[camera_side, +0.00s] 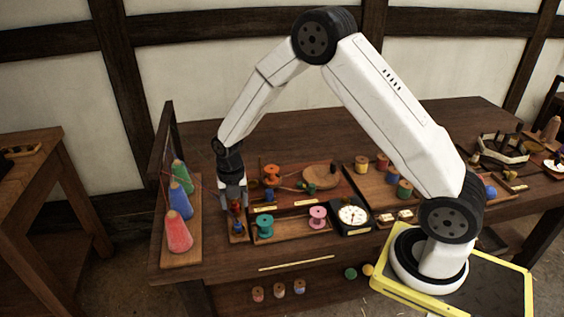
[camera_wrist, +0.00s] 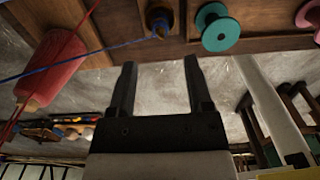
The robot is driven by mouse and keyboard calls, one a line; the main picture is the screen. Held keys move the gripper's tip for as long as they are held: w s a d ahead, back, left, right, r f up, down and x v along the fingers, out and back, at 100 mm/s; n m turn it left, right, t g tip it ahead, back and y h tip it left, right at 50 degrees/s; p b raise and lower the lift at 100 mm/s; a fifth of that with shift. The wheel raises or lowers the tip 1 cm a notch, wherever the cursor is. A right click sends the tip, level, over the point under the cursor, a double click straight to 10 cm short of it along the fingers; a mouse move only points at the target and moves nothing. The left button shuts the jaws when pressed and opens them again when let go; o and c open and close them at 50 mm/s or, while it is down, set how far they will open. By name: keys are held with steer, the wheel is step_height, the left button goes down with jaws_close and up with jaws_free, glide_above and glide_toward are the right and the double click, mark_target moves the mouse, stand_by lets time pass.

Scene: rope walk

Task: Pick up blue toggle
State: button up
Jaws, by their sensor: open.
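In the wrist view a blue thread runs to a small dark blue piece with a tan end (camera_wrist: 160,22), which looks like the blue toggle. It sits on the brown wood at the top of the picture, beyond my fingertips. My gripper (camera_wrist: 160,64) is open, with nothing seen between its two fingers. In the side view my gripper (camera_side: 234,198) points down over the left part of the bench, above a small wooden block (camera_side: 237,238). Small red and blue bits show at its fingertips, too small to tell apart there.
Red (camera_side: 178,233), blue (camera_side: 179,202) and green (camera_side: 181,176) cones stand on a rack to the left. Threads cross the left side.

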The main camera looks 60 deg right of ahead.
mark_target(237, 222)
steer(key=shift+f, duration=4)
jaws_close()
steer(key=shift+r, duration=0.15)
steer(key=shift+r, duration=3.85)
